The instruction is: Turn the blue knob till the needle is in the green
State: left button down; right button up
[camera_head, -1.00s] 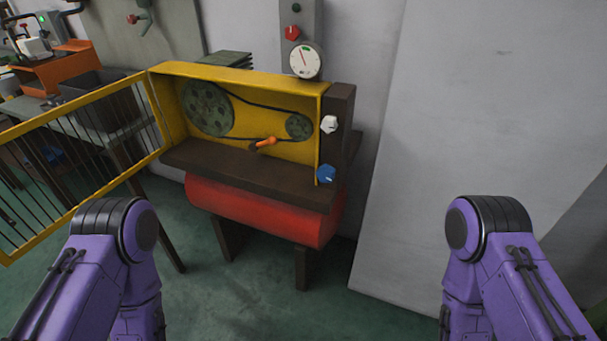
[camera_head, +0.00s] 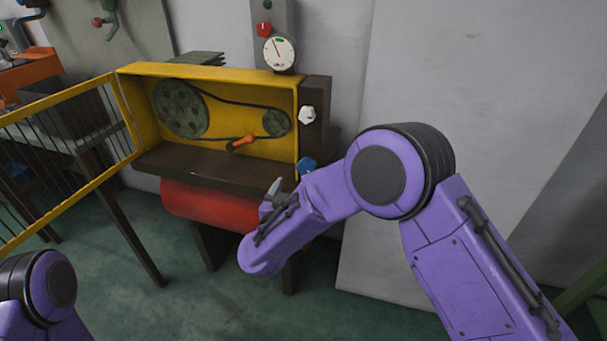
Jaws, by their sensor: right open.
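The blue knob (camera_head: 306,165) is on the dark right-hand post of the yellow-framed machine, low down; my right arm partly hides it. The round white gauge (camera_head: 279,52) is above the machine. Its thin needle points up and slightly left, just left of the small green mark at the top of the dial. My right gripper (camera_head: 273,190) is open, seen only in part as a grey tip beyond my purple wrist. It is in front of the machine, left of and below the blue knob, apart from it in the picture. My left gripper is out of view; only part of that arm shows.
A white knob (camera_head: 307,115) sits above the blue one, and a red knob (camera_head: 264,29) above the gauge. The yellow guard door (camera_head: 62,209) stands open at left, exposing pulleys, a belt and an orange handle (camera_head: 243,141). A large grey panel (camera_head: 440,90) leans at right.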

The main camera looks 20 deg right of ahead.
aim_at(305, 171)
jog(key=x, duration=0.8)
jog(key=shift+d+f, duration=0.1)
jog(key=c, duration=1)
